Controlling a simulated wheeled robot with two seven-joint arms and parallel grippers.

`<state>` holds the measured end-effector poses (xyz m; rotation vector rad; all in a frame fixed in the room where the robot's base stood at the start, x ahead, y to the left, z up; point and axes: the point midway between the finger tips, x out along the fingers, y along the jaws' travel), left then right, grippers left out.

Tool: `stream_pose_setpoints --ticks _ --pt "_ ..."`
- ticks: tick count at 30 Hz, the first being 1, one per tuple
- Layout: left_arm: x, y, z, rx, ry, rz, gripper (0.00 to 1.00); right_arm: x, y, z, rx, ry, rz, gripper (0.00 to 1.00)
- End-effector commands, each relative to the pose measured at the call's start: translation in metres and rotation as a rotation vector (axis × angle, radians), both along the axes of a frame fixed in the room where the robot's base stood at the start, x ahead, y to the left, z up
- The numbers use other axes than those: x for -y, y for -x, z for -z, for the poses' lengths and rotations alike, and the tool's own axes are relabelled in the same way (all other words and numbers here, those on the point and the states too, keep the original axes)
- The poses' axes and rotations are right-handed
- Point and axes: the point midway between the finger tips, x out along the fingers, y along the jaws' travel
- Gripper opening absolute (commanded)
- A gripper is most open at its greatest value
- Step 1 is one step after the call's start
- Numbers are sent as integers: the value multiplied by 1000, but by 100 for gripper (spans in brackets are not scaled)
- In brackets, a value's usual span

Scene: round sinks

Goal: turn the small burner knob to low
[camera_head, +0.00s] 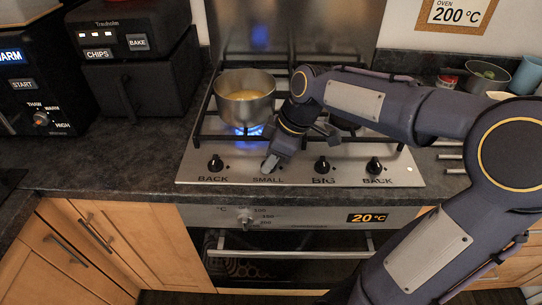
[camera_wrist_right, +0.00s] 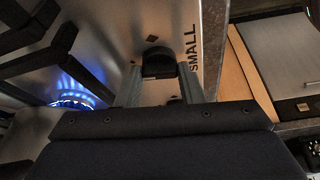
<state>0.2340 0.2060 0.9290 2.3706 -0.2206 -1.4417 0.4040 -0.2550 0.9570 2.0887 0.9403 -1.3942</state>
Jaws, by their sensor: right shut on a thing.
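The small burner knob (camera_wrist_right: 160,60) is a dark round knob beside the word SMALL on the steel hob front. In the wrist view it sits between the two fingers of my right gripper (camera_wrist_right: 160,82), which is shut on it. In the head view my right gripper (camera_head: 269,163) reaches down over the SMALL label and hides most of the knob. A blue flame (camera_head: 250,130) burns under the steel pot (camera_head: 245,107) with yellowish contents; the flame also shows in the wrist view (camera_wrist_right: 72,100). My left gripper is out of view.
Other black knobs stand close by: BACK (camera_head: 215,163) to the left, BIG (camera_head: 322,165) and another BACK (camera_head: 374,166) to the right. Black pan grates (camera_head: 213,126) lie behind. The air fryer (camera_head: 140,62) stands left. The oven panel (camera_head: 310,218) is below.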

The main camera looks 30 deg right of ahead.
Motion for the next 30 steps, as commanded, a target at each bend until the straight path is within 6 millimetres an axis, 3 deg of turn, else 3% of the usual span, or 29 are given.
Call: stream_pose_setpoints --ticks 9,10,14,23,30 --pt "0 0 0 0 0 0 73 1 0 0 -2 3 -1 12" --pt "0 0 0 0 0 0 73 1 0 1 -2 2 0 38" --pt "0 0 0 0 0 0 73 1 0 0 -1 1 0 55" --pt "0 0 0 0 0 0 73 1 0 -1 -1 1 0 56" --pt "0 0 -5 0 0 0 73 10 8 -32 4 1 2 56"
